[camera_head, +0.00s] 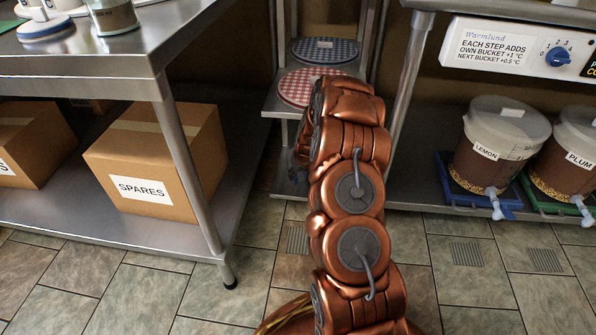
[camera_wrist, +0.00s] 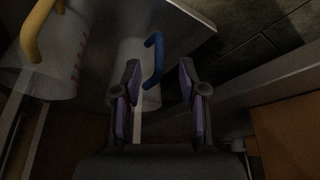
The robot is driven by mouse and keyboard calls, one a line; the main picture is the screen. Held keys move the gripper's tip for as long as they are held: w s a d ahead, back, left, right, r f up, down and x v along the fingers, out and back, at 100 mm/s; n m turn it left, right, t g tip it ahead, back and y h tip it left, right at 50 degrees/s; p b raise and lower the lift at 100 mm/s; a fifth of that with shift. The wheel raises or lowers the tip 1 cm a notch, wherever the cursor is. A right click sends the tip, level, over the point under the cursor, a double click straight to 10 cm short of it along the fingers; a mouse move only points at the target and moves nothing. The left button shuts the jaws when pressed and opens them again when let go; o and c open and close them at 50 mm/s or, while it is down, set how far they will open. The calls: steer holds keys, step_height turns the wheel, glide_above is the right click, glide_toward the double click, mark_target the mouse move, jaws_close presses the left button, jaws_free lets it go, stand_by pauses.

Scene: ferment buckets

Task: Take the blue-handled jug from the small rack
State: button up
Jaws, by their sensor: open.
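In the wrist view, the blue-handled jug (camera_wrist: 127,58) is a pale, see-through vessel with a curved blue handle (camera_wrist: 158,58). It stands on the small rack, in shadow. My gripper (camera_wrist: 159,72) is open, its purple-padded fingers apart. The blue handle shows in the gap between the fingertips, nearer the left one. I cannot tell how deep it sits between them, and no contact shows. In the head view, the small rack (camera_head: 279,110) stands at the back centre. My copper arm reaches toward it and hides the gripper and the jug there.
A yellow-handled jug (camera_wrist: 57,80) stands left of the blue-handled one. The rack's upper shelves hold a blue-checked disc (camera_head: 325,51) and a red-checked disc (camera_head: 300,88). A steel table with a SPARES box (camera_head: 158,165) is left; LEMON (camera_head: 490,150) and PLUM (camera_head: 577,150) buckets are right.

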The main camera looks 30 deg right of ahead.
mark_target(295, 184)
steer(key=shift+w+b+x, duration=0.15)
steer(key=shift+b+x, duration=0.8)
steer(key=shift+x, duration=0.65)
steer(key=shift+w+b+x, duration=0.1)
steer(key=shift+b+x, duration=0.85)
steer(key=shift+x, duration=0.65)
steer(key=shift+d+r, duration=0.15)
jaws_close()
